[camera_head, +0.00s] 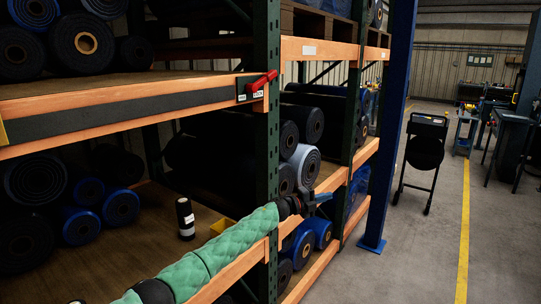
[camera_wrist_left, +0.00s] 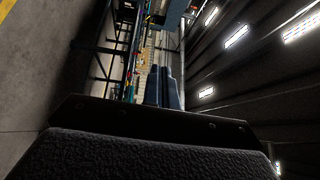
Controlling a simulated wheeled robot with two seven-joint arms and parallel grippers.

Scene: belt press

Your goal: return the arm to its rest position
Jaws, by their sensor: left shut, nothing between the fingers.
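My left arm, in a green quilted sleeve (camera_head: 205,262), comes in from the bottom left of the head view and stretches forward along the front of the lower shelf. My left gripper (camera_head: 325,197) is at its far end, near the rack's front beam and rolls; contact cannot be told. In the left wrist view its two blue-grey fingers (camera_wrist_left: 164,88) lie together, shut with nothing between them. My right gripper is not in view.
A red handle (camera_head: 262,84) sits on the upper shelf beam (camera_head: 130,108). A black bottle (camera_head: 185,219) stands on the lower shelf among dark and blue rolls (camera_head: 122,207). A blue post (camera_head: 390,130) and a black wheeled stand (camera_head: 425,150) are farther off. The right-hand aisle floor (camera_head: 415,250) is clear.

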